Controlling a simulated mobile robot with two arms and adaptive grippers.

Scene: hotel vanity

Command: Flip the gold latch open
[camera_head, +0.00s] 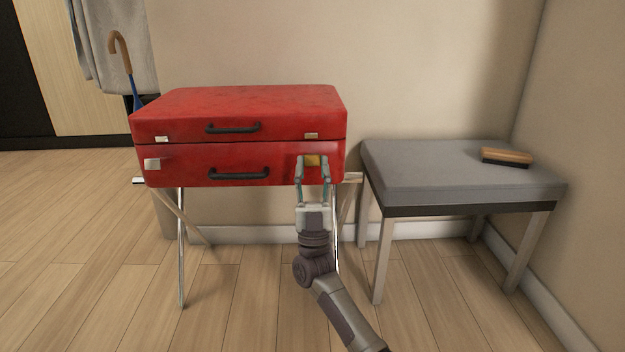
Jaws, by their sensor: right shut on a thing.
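A red suitcase (230,115) lies flat on a folding stand with thin metal legs. The gold latch (313,160) is on the lower half of its front face, at the right. My right gripper (312,164) reaches up from below with one finger on each side of the gold latch, shut on it. The latch's edges are partly hidden by the fingers. A silver latch (152,164) sits at the left of the same face. My left gripper is not in view.
Dark handles (233,128) are on the suitcase front. A grey cushioned bench (430,175) stands at the right with a wooden brush (506,157) on it. An umbrella (122,55) and grey cloth hang at the back left. The wooden floor at the left is clear.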

